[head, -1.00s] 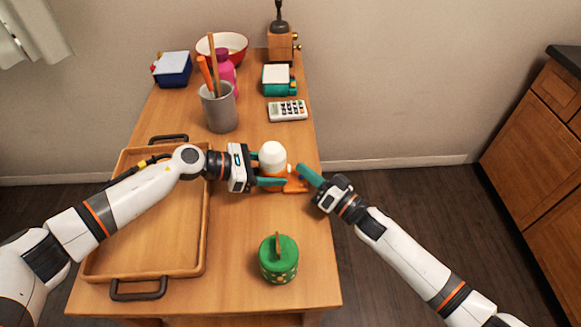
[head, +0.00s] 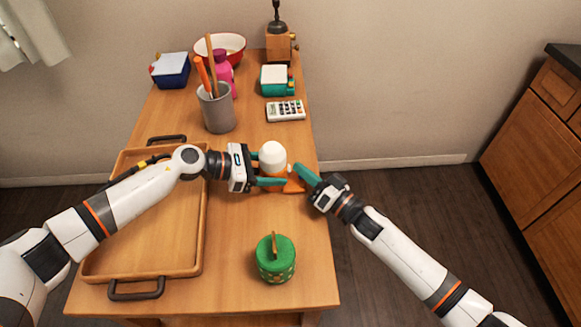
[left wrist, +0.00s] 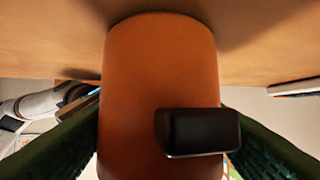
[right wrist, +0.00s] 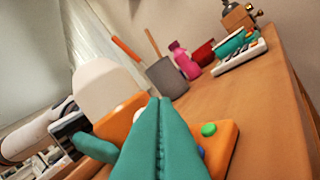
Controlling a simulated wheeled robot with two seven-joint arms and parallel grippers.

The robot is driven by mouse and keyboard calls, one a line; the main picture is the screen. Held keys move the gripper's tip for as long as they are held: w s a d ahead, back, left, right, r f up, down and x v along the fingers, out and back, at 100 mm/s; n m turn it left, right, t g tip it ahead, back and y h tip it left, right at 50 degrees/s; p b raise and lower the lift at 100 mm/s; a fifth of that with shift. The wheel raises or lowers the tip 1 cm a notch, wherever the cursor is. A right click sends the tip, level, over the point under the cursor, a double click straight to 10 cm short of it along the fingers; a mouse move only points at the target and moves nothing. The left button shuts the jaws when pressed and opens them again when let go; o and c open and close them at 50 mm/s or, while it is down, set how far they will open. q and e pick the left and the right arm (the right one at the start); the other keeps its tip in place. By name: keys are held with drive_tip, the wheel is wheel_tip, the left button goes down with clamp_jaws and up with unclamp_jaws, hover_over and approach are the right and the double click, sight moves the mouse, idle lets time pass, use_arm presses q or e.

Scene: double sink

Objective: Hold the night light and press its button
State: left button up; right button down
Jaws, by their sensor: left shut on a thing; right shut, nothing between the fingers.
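The night light has a white dome (head: 272,155) and an orange body (left wrist: 160,60). It stands upright near the table's right edge. My left gripper (head: 270,173) is shut around the body from the left, one finger on each side. In the left wrist view the body fills the middle, with a dark block on its near face. My right gripper (head: 296,168) is shut and empty, its tips close to the light's right side. In the right wrist view its fingers (right wrist: 160,102) overlap the light; contact cannot be told. A green button (right wrist: 208,129) shows on a flat orange part.
A wooden tray (head: 200,235) with dark handles lies at left. A green lidded pot (head: 276,265) stands in front. Behind are a grey cup (head: 218,110) with utensils, a calculator (head: 286,111) and a teal-and-white item (head: 275,82). Bare table lies between tray and pot.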

drive_tip(key=shift+s+a+r, duration=0.15)
drive_tip(key=shift+s+a, duration=0.15)
drive_tip(key=shift+a, duration=0.4)
idle(0.4)
drive_tip(key=shift+d+f, duration=0.15)
drive_tip(key=shift+f, duration=0.1)
drive_tip(key=shift+d+f, duration=0.15)
drive_tip(key=shift+d, duration=0.5)
drive_tip(key=shift+w+d, duration=0.15)
drive_tip(key=shift+d, duration=1.55)
drive_tip(key=shift+d, duration=0.1)
idle(0.7)
drive_tip(key=d, duration=0.5)
drive_tip(key=shift+w+a+r, duration=0.1)
drive_tip(key=shift+a, duration=2.1)
drive_tip(key=shift+a+r, duration=0.1)
drive_tip(key=shift+a, duration=2.05)
drive_tip(key=shift+a, duration=0.3)
